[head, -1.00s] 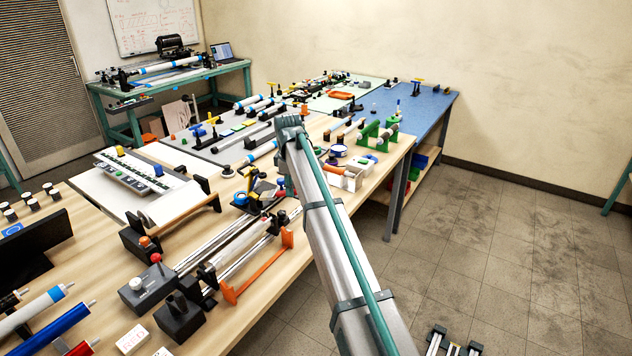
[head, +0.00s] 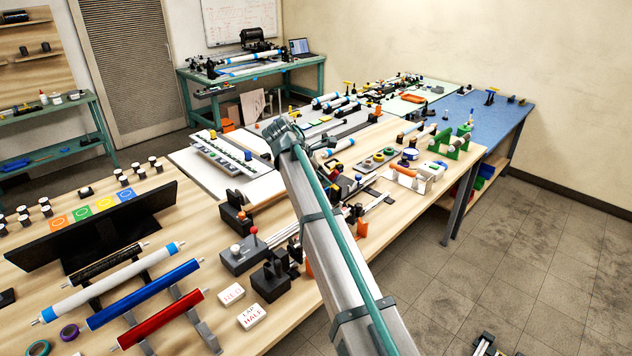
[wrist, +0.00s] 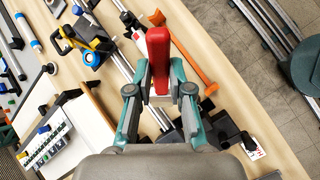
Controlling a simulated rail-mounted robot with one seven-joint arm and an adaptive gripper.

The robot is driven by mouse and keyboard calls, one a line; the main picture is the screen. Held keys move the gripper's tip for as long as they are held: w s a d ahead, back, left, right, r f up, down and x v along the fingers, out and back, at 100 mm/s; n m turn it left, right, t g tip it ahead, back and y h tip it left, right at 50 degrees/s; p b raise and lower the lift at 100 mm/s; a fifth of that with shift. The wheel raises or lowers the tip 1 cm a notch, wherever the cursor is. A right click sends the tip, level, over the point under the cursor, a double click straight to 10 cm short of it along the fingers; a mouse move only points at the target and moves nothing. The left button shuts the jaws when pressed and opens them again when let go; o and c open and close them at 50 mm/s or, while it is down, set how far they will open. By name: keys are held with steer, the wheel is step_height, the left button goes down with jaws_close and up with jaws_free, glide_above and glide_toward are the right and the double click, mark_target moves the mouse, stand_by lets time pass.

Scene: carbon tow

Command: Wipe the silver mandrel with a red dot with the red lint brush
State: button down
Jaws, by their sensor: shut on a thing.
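The red lint brush (wrist: 158,50) is upright in the wrist view, between the fingers of my gripper (wrist: 160,92), which is shut on it. It is above the wooden bench. In the head view my arm hides the gripper and brush. Silver bars of a fixture show in the wrist view (wrist: 115,57) and partly behind my arm in the head view (head: 379,204).
An orange bracket (wrist: 196,60) stands beside the silver bars. A rack at the front left holds a white-and-blue roller (head: 110,282), a blue roller (head: 145,294) and a red roller (head: 160,319). A black panel (head: 90,228) stands behind them. Bare wood shows between (head: 215,215).

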steer(key=shift+w+f, duration=0.15)
steer(key=shift+s+a+f+h+b, duration=0.1)
steer(key=shift+s+f+h+b, duration=0.15)
steer(key=shift+h+b, duration=0.1)
step_height(320, 180, down, 4)
steer(key=b, duration=0.3)
steer(key=shift+w+f, duration=0.1)
